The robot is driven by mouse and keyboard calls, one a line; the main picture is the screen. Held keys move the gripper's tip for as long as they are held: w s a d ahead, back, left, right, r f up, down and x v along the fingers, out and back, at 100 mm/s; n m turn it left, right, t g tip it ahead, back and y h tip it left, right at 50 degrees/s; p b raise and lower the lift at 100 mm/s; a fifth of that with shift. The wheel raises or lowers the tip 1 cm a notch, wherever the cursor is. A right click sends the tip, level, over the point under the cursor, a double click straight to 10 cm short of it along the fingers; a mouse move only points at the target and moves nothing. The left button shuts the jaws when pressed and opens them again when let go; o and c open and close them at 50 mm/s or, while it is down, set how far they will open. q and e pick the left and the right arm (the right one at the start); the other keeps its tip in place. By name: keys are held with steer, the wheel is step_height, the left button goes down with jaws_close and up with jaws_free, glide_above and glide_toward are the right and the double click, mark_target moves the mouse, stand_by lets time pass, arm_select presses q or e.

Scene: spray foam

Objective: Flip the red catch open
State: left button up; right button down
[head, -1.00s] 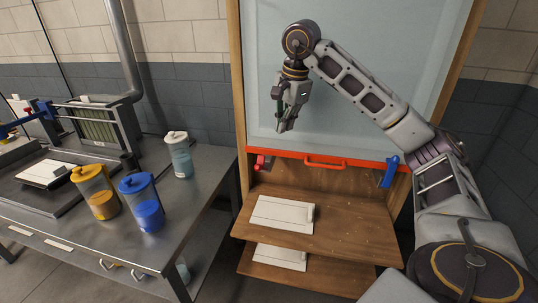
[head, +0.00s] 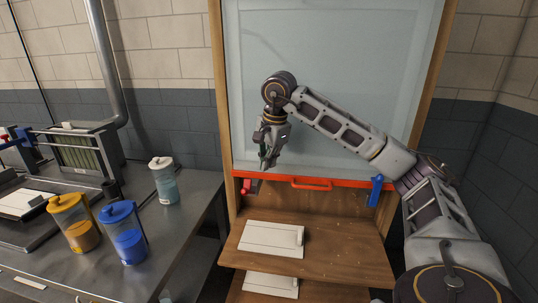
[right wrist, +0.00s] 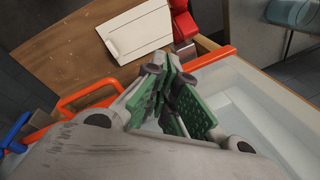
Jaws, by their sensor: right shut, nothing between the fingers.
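The red catch (head: 247,187) sits at the left end of the orange-red rail along the bottom of the pale panel. It also shows at the top of the right wrist view (right wrist: 184,24), just beyond my fingertips. My right gripper (head: 265,165) is shut and empty, pointing down in front of the panel, a little above and right of the red catch. Its green-padded fingers (right wrist: 165,72) meet in the right wrist view, with a visible gap to the catch. My left gripper is out of view.
A blue catch (head: 376,190) is at the rail's right end, and an orange-red handle (head: 312,184) is at its middle. Wooden shelves (head: 340,262) below hold white boards (head: 270,238). A metal table (head: 185,215) with lidded containers (head: 123,232) stands at left.

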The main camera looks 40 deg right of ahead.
mark_target(248, 190)
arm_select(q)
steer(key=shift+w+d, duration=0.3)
arm_select(e)
steer(key=w+a+f, duration=0.1)
steer(key=a+f, duration=0.2)
steer(key=f, duration=0.2)
steer(key=shift+a+f, duration=0.25)
steer(key=shift+a, duration=0.15)
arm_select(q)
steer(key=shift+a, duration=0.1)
arm_select(e)
steer(key=shift+a, duration=0.1)
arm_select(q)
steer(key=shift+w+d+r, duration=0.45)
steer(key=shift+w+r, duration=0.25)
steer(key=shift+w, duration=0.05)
arm_select(e)
steer(key=shift+s+a+r, duration=0.15)
steer(key=shift+s+a, duration=0.25)
steer(key=shift+a, duration=0.05)
